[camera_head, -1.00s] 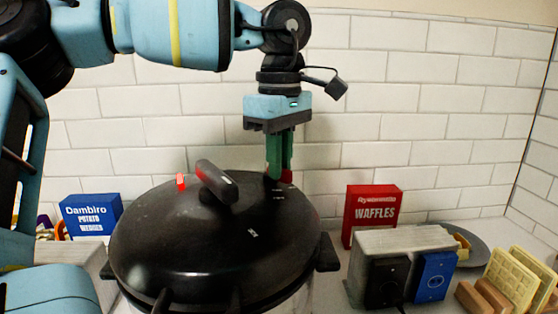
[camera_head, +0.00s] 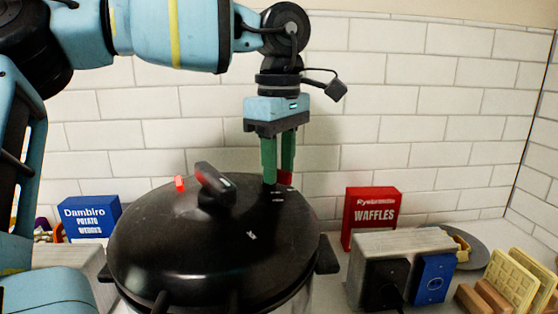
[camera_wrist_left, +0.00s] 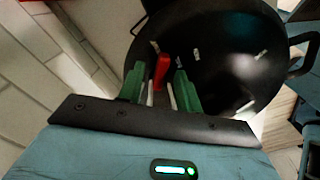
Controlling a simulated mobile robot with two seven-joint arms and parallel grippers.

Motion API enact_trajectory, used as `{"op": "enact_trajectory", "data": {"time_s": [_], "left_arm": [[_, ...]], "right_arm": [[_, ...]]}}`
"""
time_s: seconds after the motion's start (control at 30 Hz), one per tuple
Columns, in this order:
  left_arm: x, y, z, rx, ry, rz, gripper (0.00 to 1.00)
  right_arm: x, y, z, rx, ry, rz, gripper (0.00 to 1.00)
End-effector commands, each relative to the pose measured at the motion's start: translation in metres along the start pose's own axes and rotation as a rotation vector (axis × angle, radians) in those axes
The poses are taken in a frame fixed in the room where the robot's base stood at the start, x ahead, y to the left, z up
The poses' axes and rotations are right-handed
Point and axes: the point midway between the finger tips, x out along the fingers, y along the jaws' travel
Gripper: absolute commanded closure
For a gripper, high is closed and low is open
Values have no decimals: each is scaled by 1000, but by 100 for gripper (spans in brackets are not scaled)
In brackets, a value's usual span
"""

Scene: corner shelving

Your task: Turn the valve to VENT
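A black pressure cooker (camera_head: 160,235) stands on the counter with its domed lid on. The red valve (camera_head: 285,178) is at the lid's back right edge, partly hidden behind my left gripper's fingers. My left gripper (camera_head: 278,182) points down there. In the left wrist view the red valve (camera_wrist_left: 162,70) stands between the two green fingers (camera_wrist_left: 156,90), with gaps showing on both sides. The gripper is open around it. Small white marks lie on the lid near the valve, too small to read. My right gripper is not in view.
The lid's black handle (camera_head: 215,184) and a small red piece (camera_head: 180,183) stand up left of the valve. A blue potato wedges box (camera_head: 90,218) is behind left. A red waffles box (camera_head: 370,215) and a toaster (camera_head: 400,245) are right. The tiled wall is close behind.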

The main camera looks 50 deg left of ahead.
Motion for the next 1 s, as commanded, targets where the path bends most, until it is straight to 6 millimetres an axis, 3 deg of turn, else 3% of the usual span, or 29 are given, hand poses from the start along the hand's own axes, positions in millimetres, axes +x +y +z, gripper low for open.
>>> {"op": "enact_trajectory", "data": {"time_s": [0.23,0.7,1.0], "left_arm": [[-9,0,0,0,0,2,65],[-73,0,0,0,0,1,65],[-78,0,0,0,0,-1,65]], "right_arm": [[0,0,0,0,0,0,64],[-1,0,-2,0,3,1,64],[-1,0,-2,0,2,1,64]]}}
